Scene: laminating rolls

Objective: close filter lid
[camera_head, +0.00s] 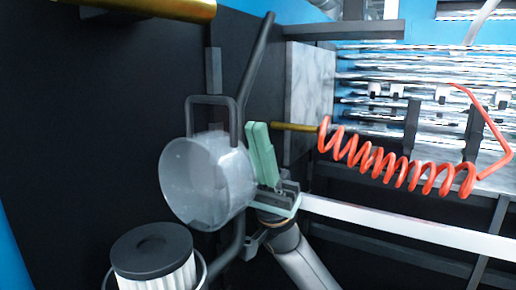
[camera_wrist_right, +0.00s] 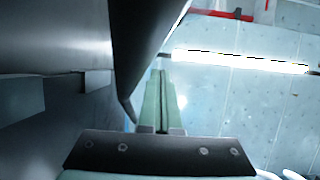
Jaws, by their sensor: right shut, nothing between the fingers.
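The filter lid (camera_head: 190,182) is a clear, round, cup-like cover. It stands on its side, swung open, near the dark panel in the head view. Below it sits the filter (camera_head: 152,252), a white pleated cartridge with a black cap, in a housing cut off by the lower edge. My right gripper (camera_head: 258,130) is just right of the lid, its green fingers pointing up and closed with nothing between them. Whether it touches the lid I cannot tell. The closed fingers also show in the right wrist view (camera_wrist_right: 161,78), beside dark surfaces. My left gripper is not in view.
A dark bent handle bar (camera_head: 259,68) rises behind my right gripper. A coiled red hose (camera_head: 390,166) hangs to the right from a brass fitting (camera_head: 294,127). A white rail (camera_head: 400,225) runs below it. Shiny rollers (camera_head: 375,75) fill the upper right.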

